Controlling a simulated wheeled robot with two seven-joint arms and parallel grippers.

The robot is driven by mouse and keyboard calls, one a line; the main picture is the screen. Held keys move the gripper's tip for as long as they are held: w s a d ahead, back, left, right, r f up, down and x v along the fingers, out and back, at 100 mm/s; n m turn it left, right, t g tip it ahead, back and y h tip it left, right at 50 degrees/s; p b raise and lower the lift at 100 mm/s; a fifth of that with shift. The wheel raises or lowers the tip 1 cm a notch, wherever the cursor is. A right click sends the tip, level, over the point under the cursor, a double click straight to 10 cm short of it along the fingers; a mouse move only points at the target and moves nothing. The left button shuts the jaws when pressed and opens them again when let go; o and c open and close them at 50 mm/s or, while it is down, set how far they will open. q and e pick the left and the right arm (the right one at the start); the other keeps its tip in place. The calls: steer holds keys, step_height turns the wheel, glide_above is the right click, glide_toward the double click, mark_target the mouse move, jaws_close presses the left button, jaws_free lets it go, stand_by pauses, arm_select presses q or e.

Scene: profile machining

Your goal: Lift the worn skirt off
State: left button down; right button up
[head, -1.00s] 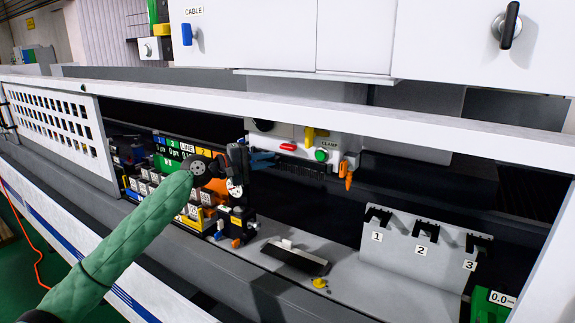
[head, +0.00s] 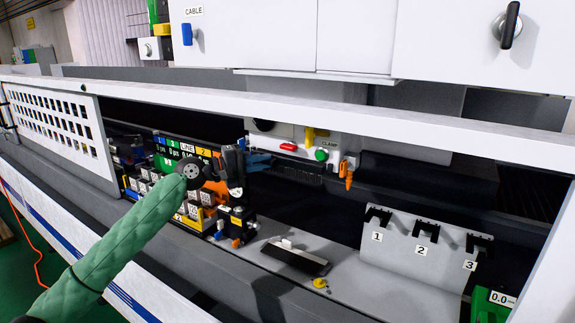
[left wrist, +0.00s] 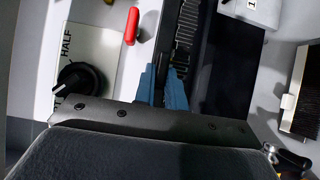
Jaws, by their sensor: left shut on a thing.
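My left gripper (head: 262,162) reaches under the machine's white beam, and its blue fingers also show in the left wrist view (left wrist: 163,86). It is shut on a dark ribbed strip, which looks like the worn skirt (left wrist: 186,35). The strip runs up and away from between the fingers. In the head view the worn skirt (head: 305,169) is a dark band below the clamp panel, hard to make out against the dark interior. I cannot tell whether it is clear of its mount. My right gripper is not in view.
The clamp panel (head: 290,147) has a red lever and a green button. A black strip with a white tab (head: 296,258) lies on the grey ledge beside a small yellow piece (head: 320,283). A numbered rack (head: 415,248) stands at right. A labelled block (head: 180,150) sits left.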

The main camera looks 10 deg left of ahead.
arm_select(q)
steer(key=shift+s, duration=0.1)
steer(key=shift+s+a, duration=0.35)
steer(key=shift+s, duration=0.55)
steer(key=shift+s+a, duration=0.35)
steer(key=shift+s, duration=0.55)
